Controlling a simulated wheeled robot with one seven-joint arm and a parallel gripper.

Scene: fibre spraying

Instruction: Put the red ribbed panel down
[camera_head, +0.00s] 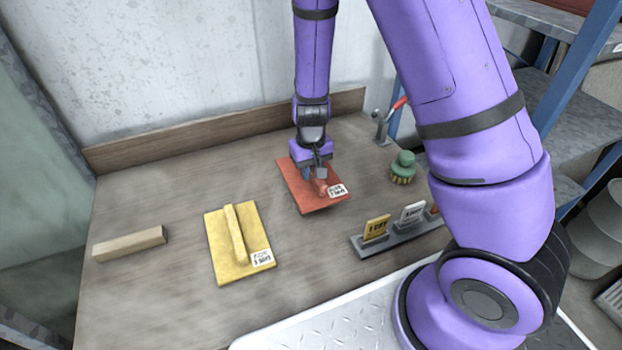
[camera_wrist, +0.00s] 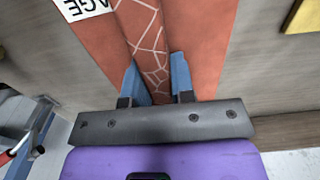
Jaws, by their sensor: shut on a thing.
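The red ribbed panel (camera_head: 309,199) is at the back middle of the wooden table, with a white label at its lower right corner. It also shows in the wrist view (camera_wrist: 205,45), with pale crack-like lines along its raised rib. My gripper (camera_head: 318,177) comes down from above, and its two blue fingers (camera_wrist: 155,82) are shut on the rib. The panel lies flat on or very close above the table; I cannot tell which.
A yellow ribbed panel (camera_head: 222,253) lies to the left, and a wooden bar (camera_head: 129,243) lies farther left. A green-topped brush (camera_head: 403,168) stands right of the red panel. A grey rack with tags (camera_head: 400,236) is at the front right. Bare table lies between the panels.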

